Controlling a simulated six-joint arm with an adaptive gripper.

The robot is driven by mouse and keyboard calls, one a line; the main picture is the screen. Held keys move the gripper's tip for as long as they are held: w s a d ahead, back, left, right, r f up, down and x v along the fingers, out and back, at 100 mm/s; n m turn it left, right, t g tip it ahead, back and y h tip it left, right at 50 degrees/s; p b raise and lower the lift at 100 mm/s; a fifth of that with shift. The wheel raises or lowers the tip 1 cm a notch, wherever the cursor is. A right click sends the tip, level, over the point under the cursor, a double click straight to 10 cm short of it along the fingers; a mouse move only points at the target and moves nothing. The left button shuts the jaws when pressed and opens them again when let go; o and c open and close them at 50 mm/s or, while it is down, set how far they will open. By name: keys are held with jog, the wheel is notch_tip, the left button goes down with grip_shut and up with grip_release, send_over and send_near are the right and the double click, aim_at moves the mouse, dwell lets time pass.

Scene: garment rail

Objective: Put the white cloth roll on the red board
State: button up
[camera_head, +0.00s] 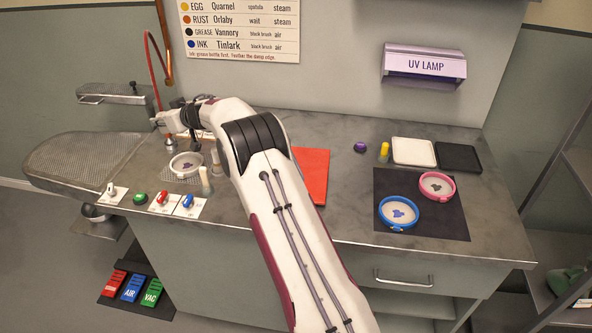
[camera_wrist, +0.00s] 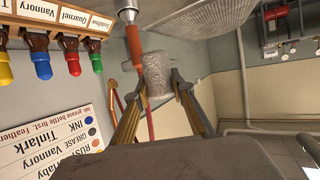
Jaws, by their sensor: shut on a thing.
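My gripper (camera_wrist: 160,88) is shut on a pale, rough-textured cylinder, which looks like the white cloth roll (camera_wrist: 157,72). One finger is on each side of it in the wrist view. In the head view my gripper (camera_head: 163,122) is above the back left of the counter, and the roll is too small there to make out clearly. The red board (camera_head: 313,172) lies flat on the counter, to the right of my gripper. My arm hides its left part.
A dish with a purple stain (camera_head: 186,165) sits below my gripper, with a small pale bottle (camera_head: 206,181) beside it. A red hose (camera_head: 152,60) hangs close by. Blue (camera_head: 399,212) and pink (camera_head: 437,185) hoops lie on a black mat (camera_head: 440,222) at right.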

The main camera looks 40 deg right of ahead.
jog(key=s+d+r+m+h, duration=0.1)
jog(key=s+d, duration=0.4)
jog(key=d, duration=0.5)
jog(key=s+d+r+m+h, duration=0.1)
jog(key=s+d, duration=0.3)
jog(key=d, duration=0.6)
jog(key=s+d+r+m+h, duration=0.1)
jog(key=s+d, duration=0.4)
jog(key=d, duration=0.6)
jog(key=s+d, duration=0.5)
jog(key=s, duration=0.6)
jog(key=s+a+f+n+y, duration=0.2)
jog(key=s+a+n+y, duration=0.1)
jog(key=s+a, duration=0.2)
jog(key=shift+s+a, duration=0.3)
jog(key=shift+a, duration=0.8)
jog(key=shift+f, duration=3.15)
